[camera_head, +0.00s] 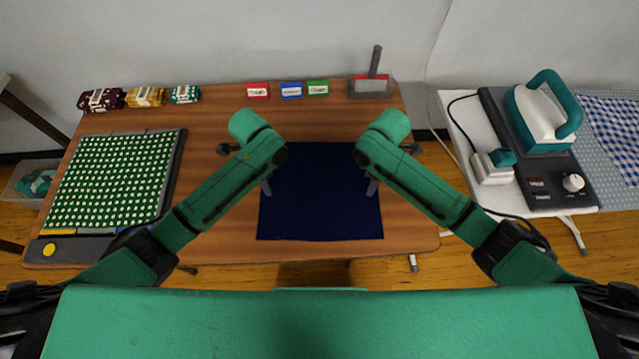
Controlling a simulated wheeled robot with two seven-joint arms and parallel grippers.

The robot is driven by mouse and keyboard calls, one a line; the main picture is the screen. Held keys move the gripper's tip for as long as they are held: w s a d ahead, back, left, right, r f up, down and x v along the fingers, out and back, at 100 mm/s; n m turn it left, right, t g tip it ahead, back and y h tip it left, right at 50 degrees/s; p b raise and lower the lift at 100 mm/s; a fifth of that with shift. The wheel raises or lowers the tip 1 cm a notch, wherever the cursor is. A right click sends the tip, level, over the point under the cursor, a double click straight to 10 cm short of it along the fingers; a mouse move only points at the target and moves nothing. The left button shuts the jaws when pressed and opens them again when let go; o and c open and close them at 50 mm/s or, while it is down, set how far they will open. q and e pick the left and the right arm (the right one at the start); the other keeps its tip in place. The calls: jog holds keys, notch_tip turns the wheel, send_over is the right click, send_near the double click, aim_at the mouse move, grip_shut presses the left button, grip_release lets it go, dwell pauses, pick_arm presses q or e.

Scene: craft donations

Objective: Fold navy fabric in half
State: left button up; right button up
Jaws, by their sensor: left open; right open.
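The navy fabric (320,205) lies flat on the wooden table in front of me, a dark, roughly square sheet. My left gripper (266,187) is open over the fabric's left edge, and its upper part hides some of that edge. My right gripper (373,187) is open over the fabric's right edge. I cannot tell whether the fingertips touch the cloth. Neither gripper holds anything that I can see.
A board with green patterned cloth (115,180) fills the table's left side. Folded bundles (145,97), small coloured cards (291,89) and a grey-red holder (371,86) line the back edge. An iron (541,115) stands on a separate table at right.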

pick_arm(q)
jog(key=shift+w+f, duration=0.15)
jog(key=shift+f, duration=0.05)
pick_arm(e)
jog(key=shift+w+f, duration=0.1)
jog(key=shift+f, duration=0.15)
pick_arm(q)
jog(key=shift+s+r, duration=0.15)
jog(key=shift+s, duration=0.05)
pick_arm(e)
jog(key=shift+r, duration=0.15)
pick_arm(q)
jog(key=shift+s+f, duration=0.1)
jog(key=shift+f, duration=0.15)
pick_arm(e)
jog(key=shift+s+f, duration=0.25)
pick_arm(q)
jog(key=shift+r, duration=0.1)
jog(key=shift+c, duration=0.6)
pick_arm(e)
jog(key=shift+r, duration=0.1)
jog(key=shift+c, duration=0.6)
pick_arm(q)
grip_shut()
pick_arm(e)
grip_shut()
